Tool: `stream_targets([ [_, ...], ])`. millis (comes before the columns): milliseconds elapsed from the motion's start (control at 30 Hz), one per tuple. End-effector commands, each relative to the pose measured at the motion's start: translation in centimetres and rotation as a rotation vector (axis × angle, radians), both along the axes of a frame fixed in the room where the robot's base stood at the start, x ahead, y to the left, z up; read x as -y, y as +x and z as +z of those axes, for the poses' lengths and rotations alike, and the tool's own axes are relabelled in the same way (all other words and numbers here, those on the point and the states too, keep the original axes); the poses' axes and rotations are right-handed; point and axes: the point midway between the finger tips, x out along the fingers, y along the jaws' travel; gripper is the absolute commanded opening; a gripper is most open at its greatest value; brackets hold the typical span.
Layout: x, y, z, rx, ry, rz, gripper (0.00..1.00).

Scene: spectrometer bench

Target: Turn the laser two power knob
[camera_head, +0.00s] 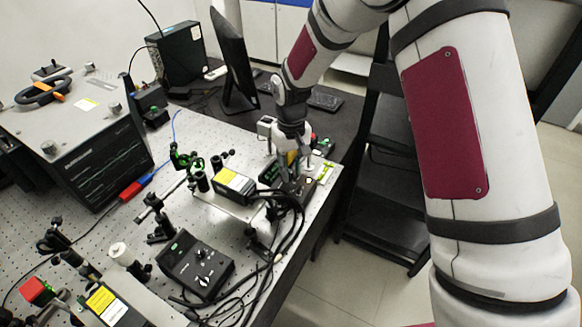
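My gripper (295,184) points down at the far right end of the optical bench, at a small black control box (270,173) that it partly hides. I cannot tell whether its fingers touch a knob there or whether they are open or shut. A second black control box (192,268) with a knob (200,281) on its top sits in the front middle, clear of my gripper. No readable label shows which box belongs to laser two.
The perforated bench (92,232) holds a laser head with a yellow label (234,182), green-tipped optic mounts (187,158) and loose black cables (283,232). A large instrument (104,160) stands left. A monitor (234,62) stands behind, and a black chair (385,185) is right.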

Motion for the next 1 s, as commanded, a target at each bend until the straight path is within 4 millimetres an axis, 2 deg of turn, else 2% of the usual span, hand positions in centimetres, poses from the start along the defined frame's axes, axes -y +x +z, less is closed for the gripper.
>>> stream_targets([
  [167, 0.0, 0.2, 2.0, 0.005, 0.001, -0.001, 0.24],
  [400, 0.0, 0.1, 6.9, 0.005, 0.002, 0.0, 0.24],
  [600, 0.0, 0.1, 10.2, 0.004, 0.001, 0.0, 0.24],
  [800, -0.1, 0.0, 11.7, 0.002, 0.002, 0.0, 0.24],
  [1000, 0.0, 0.0, 11.9, 0.0, 0.001, 0.0, 0.24],
])
